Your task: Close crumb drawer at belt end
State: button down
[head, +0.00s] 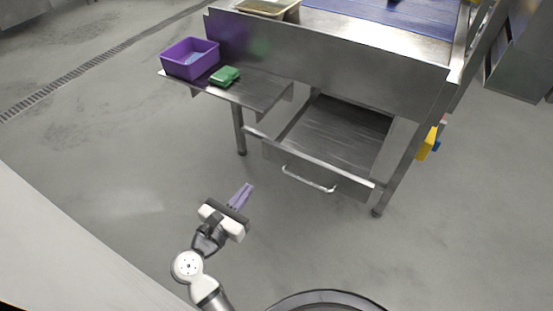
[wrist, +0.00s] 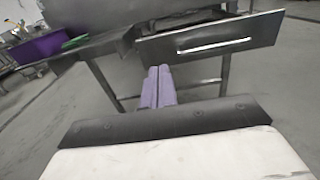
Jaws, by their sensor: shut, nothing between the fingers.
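The crumb drawer (head: 318,172) is a wide steel tray under the end of the belt table, pulled out toward me. Its front panel carries a bar handle (head: 308,179). In the wrist view the drawer front (wrist: 262,36) is at the upper right, with its handle (wrist: 214,45) facing me. My gripper (head: 243,195) is in front of the drawer's left side, apart from it, with empty space between. Its purple fingers are shut together and empty; they also show in the wrist view (wrist: 158,84), pointing below and left of the handle.
A steel side shelf (head: 262,92) left of the drawer holds a purple bin (head: 190,59) and a green cloth-like item (head: 225,76). Table legs (head: 239,130) stand at both sides. A yellow item (head: 428,143) hangs at the right. The floor before the drawer is clear.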

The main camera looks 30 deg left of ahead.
aim_at(278, 149)
jog(key=w+p, duration=0.2)
jog(key=w, duration=1.1)
jog(key=shift+w+d, duration=0.15)
jog(key=shift+w, duration=0.2)
